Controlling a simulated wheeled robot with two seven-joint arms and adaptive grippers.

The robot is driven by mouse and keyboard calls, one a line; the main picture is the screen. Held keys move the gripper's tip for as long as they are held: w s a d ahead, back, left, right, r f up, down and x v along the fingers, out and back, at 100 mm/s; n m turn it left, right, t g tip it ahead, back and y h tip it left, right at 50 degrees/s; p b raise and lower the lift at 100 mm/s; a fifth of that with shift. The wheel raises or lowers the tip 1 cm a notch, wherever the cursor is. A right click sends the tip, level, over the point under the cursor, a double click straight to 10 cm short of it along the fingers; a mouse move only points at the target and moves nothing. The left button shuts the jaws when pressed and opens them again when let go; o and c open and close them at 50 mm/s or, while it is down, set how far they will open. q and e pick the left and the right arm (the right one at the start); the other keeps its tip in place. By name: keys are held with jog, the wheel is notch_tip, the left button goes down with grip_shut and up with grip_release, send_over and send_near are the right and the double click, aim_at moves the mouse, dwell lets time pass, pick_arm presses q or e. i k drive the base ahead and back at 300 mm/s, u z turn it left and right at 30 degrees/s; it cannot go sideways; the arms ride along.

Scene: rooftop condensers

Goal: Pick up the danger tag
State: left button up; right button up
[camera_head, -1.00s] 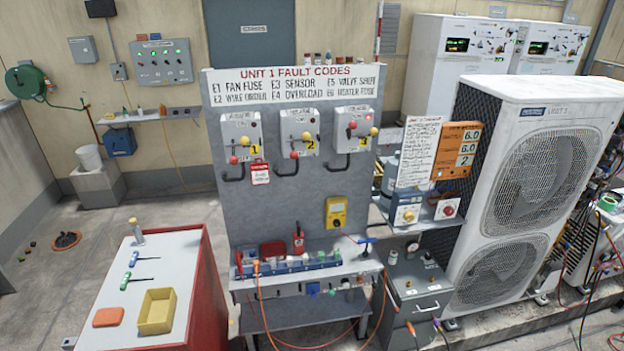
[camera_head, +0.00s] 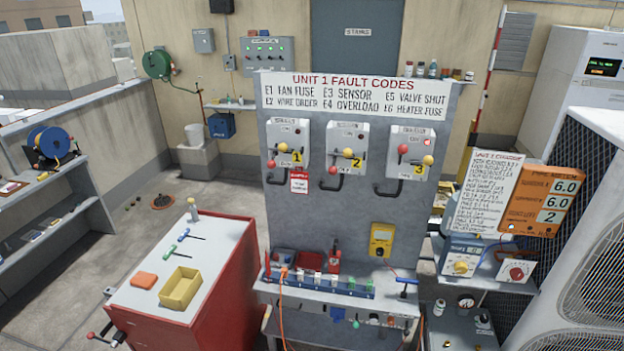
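The danger tag (camera_head: 299,182) is a small red and white card. It hangs on the grey fault-code panel, just below the first switch box (camera_head: 289,147), marked 1, beside that box's black handle. How it is fastened is too small to tell. Neither of my grippers shows in the head view, and nothing visible touches the tag.
A bench ledge (camera_head: 340,292) with coloured parts runs below the panel. A red cabinet (camera_head: 225,285) with a yellow tray (camera_head: 180,288) stands front left. Shelves (camera_head: 60,205) line the left. A large condenser (camera_head: 580,230) blocks the right. Floor is clear between shelves and cabinet.

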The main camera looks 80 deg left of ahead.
aim_at(299, 181)
jog(key=u, duration=0.4)
jog(key=i, duration=1.1)
jog(key=u, duration=1.6)
jog(key=i, duration=0.75)
jog(key=u, duration=0.8)
